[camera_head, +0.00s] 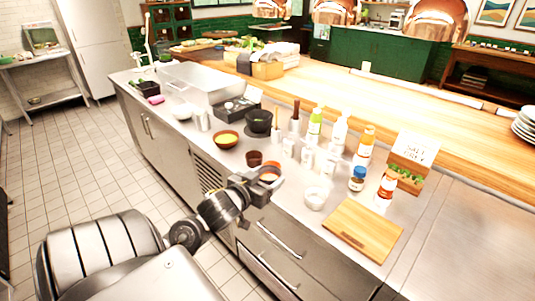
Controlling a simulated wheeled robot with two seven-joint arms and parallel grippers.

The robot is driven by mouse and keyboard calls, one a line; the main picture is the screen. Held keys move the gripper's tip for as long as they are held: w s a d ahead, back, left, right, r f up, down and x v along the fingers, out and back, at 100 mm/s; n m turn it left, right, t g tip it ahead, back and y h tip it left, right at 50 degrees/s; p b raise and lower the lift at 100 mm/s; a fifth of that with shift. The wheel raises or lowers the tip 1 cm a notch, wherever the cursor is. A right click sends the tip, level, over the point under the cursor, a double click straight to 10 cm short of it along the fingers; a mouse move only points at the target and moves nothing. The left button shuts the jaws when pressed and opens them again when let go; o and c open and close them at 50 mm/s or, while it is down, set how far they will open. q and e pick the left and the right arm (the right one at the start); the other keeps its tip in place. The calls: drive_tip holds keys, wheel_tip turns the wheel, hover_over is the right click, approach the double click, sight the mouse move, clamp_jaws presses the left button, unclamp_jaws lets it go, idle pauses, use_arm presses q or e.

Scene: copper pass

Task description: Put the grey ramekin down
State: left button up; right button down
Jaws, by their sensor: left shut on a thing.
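My left gripper (275,178) reaches in from the lower left over the front edge of the steel counter. It is shut on a small round dish, which I take to be the grey ramekin (268,175). An orange-brown inside shows between the fingers, and the fingers hide most of its wall. It appears to be near the counter's front edge; its exact height above the top cannot be told. My right gripper is out of view.
The steel counter holds a brown cup (254,158), a bowl with yellow contents (226,139), a black bowl (259,121), a pale bowl (316,199), several bottles (366,143) and a wooden board (353,230). Some bare steel lies between the pale bowl and my gripper.

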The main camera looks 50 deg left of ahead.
use_arm(q)
drive_tip(key=d+f+m+g+h, duration=0.1)
drive_tip(key=d+m+h, duration=0.7)
drive_tip(key=d, duration=1.2)
drive_tip(key=f+h, duration=0.1)
drive_tip(key=h, duration=0.1)
drive_tip(key=shift+d+h, duration=0.3)
drive_tip(key=shift+d, duration=0.05)
